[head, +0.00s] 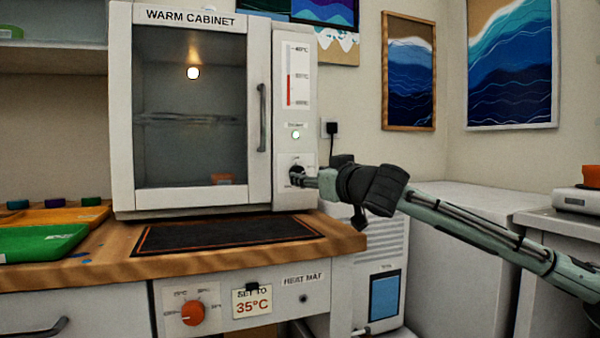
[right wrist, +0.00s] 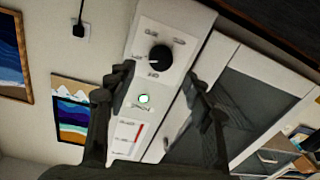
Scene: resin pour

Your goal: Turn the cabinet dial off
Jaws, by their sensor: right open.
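The warm cabinet (head: 122,110) stands on the wooden bench with its glass door shut. Its black dial (head: 297,168) is on the right-hand panel, partly hidden by my right gripper (head: 298,179). In the right wrist view the round black dial (right wrist: 160,57) shows whole, with small labels around it that I cannot read surely. My right gripper (right wrist: 162,76) is open there, its fingers spread to either side of the panel, the dial just beyond the tips. I cannot tell whether they touch it. The indicator light (head: 295,134) glows, and a lamp (head: 193,72) is lit inside. My left gripper is out of view.
A dark heat mat (head: 225,235) lies before the cabinet. Its orange knob (head: 192,312) and a "set to 35°C" card (head: 252,302) are on the bench front. A green tray (head: 40,243) is at left. The door handle (head: 262,118) is beside the panel.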

